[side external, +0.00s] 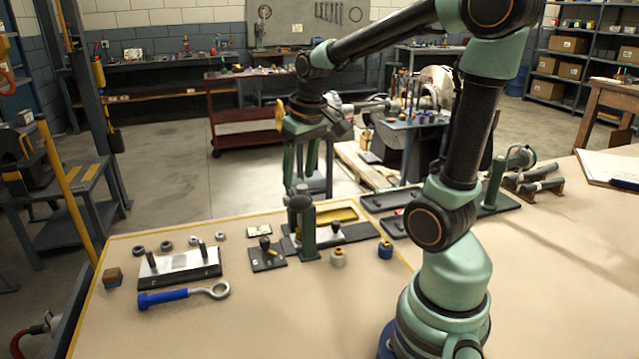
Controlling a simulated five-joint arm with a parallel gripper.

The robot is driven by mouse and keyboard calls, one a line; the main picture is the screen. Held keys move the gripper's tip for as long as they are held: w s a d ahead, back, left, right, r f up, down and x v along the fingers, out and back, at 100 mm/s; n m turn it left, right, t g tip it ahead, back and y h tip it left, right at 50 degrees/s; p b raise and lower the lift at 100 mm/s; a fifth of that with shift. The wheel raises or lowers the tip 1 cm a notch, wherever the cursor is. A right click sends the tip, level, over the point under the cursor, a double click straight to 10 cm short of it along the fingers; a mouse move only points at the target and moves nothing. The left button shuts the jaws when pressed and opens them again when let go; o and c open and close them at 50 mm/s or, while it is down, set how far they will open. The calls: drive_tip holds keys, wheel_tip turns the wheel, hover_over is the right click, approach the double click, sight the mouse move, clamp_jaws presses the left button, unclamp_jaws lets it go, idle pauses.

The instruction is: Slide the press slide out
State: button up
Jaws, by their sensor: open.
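A green press (308,236) stands upright near the back of the bench, with a dark round head at its top. A light plate with a dark knob (325,230), which looks like the press slide, sits beside the post on a dark rail (358,233). The post partly hides the plate, so I cannot tell how far in it is. My gripper (309,184) points down above the press and looks empty. Its fingers are apart, with the press head below them. I cannot tell whether a finger touches the head.
A yellow-lined tray (345,213) lies behind the slide. A dark plate with a knob (267,256) lies left of the press. A casing block (180,267) and a blue-handled eyebolt tool (184,295) lie left. The front bench is clear.

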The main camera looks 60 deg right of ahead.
sight(336, 223)
drive_tip(key=s+d+f+m+g+y, duration=0.1)
drive_tip(key=d+f+m, duration=0.15)
drive_tip(key=d, duration=0.45)
drive_tip(key=s+d+f+m+g, duration=0.1)
drive_tip(key=s+d+f, duration=0.1)
drive_tip(key=d+f, duration=0.3)
drive_tip(key=f, duration=0.3)
drive_tip(key=d+f, duration=0.1)
drive_tip(key=f, duration=0.7)
drive_tip(key=shift+w+d+f, duration=0.15)
drive_tip(key=shift+f, duration=0.05)
clamp_jaws()
idle(0.4)
